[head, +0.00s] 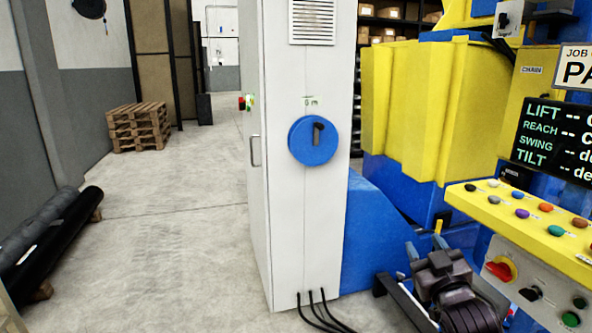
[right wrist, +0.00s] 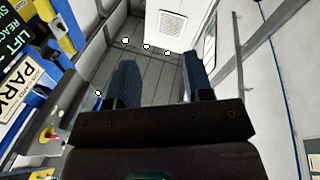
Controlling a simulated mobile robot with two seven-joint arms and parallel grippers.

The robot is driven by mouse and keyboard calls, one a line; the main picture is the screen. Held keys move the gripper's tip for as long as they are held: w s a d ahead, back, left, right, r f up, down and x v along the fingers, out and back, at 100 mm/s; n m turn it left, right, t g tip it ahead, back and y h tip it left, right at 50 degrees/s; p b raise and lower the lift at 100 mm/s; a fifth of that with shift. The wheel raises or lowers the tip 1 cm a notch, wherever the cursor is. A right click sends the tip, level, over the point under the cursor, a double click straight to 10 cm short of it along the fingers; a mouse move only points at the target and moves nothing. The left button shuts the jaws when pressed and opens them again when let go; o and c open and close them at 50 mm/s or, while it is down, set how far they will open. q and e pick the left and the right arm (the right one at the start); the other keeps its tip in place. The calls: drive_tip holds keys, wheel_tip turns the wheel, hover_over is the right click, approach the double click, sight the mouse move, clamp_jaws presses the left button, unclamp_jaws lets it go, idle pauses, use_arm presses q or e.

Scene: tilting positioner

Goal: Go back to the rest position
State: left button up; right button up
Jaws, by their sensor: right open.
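My right gripper (head: 432,256) is low at the right in the head view, in front of the blue machine base and left of the control panel. In the right wrist view its two dark fingers stand well apart, with nothing between them (right wrist: 158,75). It is open and empty, and no contact with anything shows. My left gripper is not in view. A white job sign (head: 578,70), cut off at the right edge of the head view, begins "PA"; in the right wrist view (right wrist: 18,88) it reads "PARK".
The yellow control panel (head: 530,215) with several buttons and a red knob (head: 500,268) is close to my right gripper. A tall white cabinet (head: 285,180) with a blue disc (head: 313,141) stands in the middle. Pallets (head: 139,127) and dark rolls (head: 55,238) are left; floor between is clear.

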drive_tip(key=s+d+f+m+g+h+p, duration=0.1)
drive_tip(key=s+f+g, duration=0.8)
drive_tip(key=s+f, duration=2.1)
drive_tip(key=s+m+p, duration=0.1)
drive_tip(key=s+m, duration=0.1)
drive_tip(key=s, duration=0.2)
drive_tip(key=shift+d, duration=0.25)
drive_tip(key=shift+s, duration=0.1)
